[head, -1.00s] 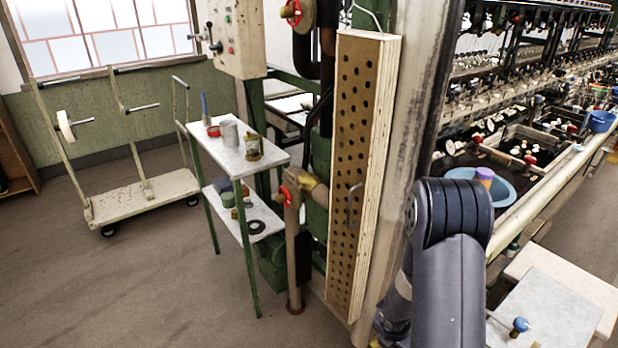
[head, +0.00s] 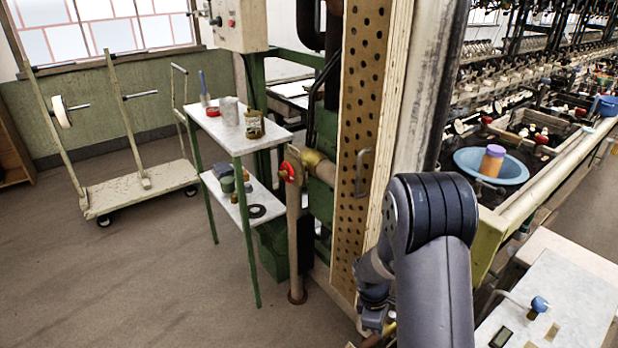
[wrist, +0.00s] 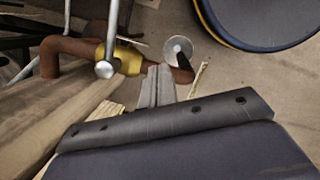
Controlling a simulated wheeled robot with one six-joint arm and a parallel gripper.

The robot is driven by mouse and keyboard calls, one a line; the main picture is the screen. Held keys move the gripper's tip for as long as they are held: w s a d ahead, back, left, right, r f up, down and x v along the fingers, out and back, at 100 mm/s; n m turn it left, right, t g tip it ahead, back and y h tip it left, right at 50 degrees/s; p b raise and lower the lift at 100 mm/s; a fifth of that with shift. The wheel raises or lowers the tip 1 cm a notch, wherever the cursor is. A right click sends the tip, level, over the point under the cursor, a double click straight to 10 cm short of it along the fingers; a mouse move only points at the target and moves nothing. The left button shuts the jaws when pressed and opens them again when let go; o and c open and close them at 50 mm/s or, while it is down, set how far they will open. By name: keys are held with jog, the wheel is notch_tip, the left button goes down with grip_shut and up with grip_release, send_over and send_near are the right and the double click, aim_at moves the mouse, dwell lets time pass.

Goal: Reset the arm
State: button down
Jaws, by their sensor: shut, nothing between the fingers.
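My gripper shows in the wrist view (wrist: 158,72) with its two grey fingers together and nothing between them. In the head view my dark grey arm rises at the bottom, right of centre, bent at the elbow. Its wrist part hangs low beside the perforated board (head: 360,150), and the fingertips cannot be made out there. In the wrist view the fingers point toward a rusty pipe with a yellow fitting (wrist: 126,60) and a metal rod with a rounded end (wrist: 105,69). I cannot tell whether they touch.
A two-level table (head: 232,140) with jars stands left of the board, by a pipe with a red valve (head: 289,172). A cart (head: 140,190) stands farther left. At right are the reeling bench, a blue basin (head: 515,172) and a pale tabletop (head: 570,300). Floor at left is clear.

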jog(key=shift+w+a+m, duration=0.4)
jog(key=shift+w+m, duration=0.15)
jog(key=shift+m, duration=0.65)
jog(key=shift+s+r, duration=0.1)
